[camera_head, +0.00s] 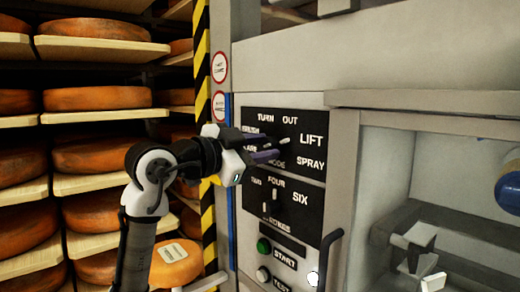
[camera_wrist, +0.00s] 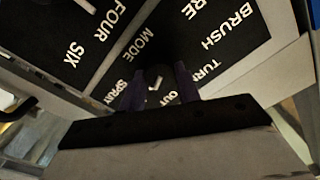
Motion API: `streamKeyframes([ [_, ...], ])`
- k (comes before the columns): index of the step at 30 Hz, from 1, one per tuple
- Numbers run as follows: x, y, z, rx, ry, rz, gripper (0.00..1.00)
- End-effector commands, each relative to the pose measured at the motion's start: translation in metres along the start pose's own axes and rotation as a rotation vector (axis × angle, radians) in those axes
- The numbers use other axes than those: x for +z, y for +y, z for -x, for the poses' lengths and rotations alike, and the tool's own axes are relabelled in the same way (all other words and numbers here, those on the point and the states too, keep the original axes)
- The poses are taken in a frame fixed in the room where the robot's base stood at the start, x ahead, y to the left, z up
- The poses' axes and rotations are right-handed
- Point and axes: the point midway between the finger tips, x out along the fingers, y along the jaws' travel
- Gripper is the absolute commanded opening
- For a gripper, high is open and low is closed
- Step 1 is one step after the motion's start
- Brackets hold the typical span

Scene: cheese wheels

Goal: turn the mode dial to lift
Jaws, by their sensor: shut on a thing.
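The mode dial (camera_head: 284,140) is on the upper black panel, mostly hidden by my fingers in the head view; its white mark shows on the side of OUT and LIFT. My gripper (camera_head: 272,147) reaches in from the left and is shut on the dial. In the wrist view, the gripper (camera_wrist: 160,72) has one dark finger on each side of the dial (camera_wrist: 155,84), whose white mark shows between them. The LIFT label (camera_head: 311,140) is clear in the head view but hidden in the wrist view. I cannot tell exactly which label the mark points to.
Cheese shelves (camera_head: 100,125) fill the left. A striped post (camera_head: 203,90) stands beside the panel. An open machine bay is at right.

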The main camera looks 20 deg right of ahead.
Motion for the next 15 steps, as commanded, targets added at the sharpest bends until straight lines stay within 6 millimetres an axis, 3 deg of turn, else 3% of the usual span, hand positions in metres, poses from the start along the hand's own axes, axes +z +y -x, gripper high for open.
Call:
streamKeyframes([
  [11, -0.0002, 0.0000, 0.0001, 0.000, 0.000, -0.004, 0.10],
  [12, -0.0002, 0.0000, 0.0001, 0.000, 0.000, -0.004, 0.36],
  [15, -0.0001, 0.0000, 0.0001, 0.000, 0.000, -0.004, 0.50],
])
